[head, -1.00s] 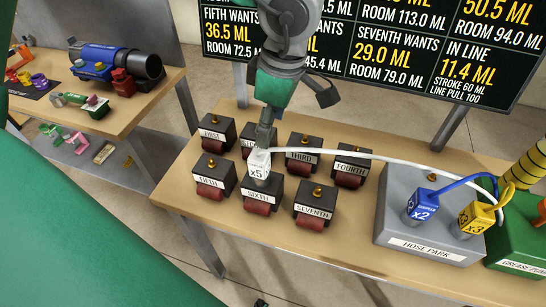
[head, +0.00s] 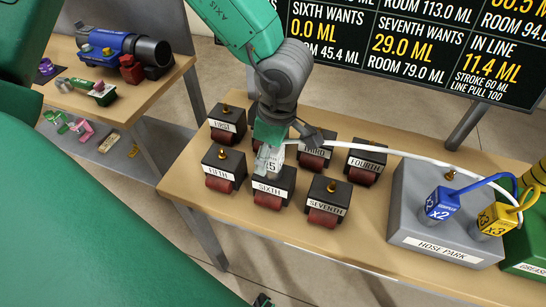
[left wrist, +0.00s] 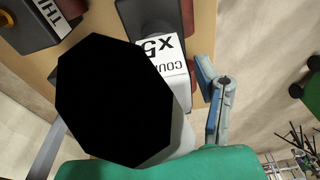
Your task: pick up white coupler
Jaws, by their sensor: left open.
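The white coupler (head: 268,160), marked x5, sits upright on top of the block labelled SIXTH (head: 267,188), with a white hose running from it to the right. My left gripper (head: 270,147) is open and comes down over the coupler from above, covering part of it. In the left wrist view the coupler (left wrist: 172,60) shows its printed label, with one blue-grey finger (left wrist: 216,95) beside it and a small gap between. A black shape hides the other finger there. My right gripper is not in view.
Blocks labelled FIFTH (head: 224,168) and SEVENTH (head: 323,202) stand close on either side, with more behind. The grey hose park (head: 440,247) at right holds a blue x2 coupler (head: 440,205) and a yellow x3 coupler (head: 493,220). The table front is clear.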

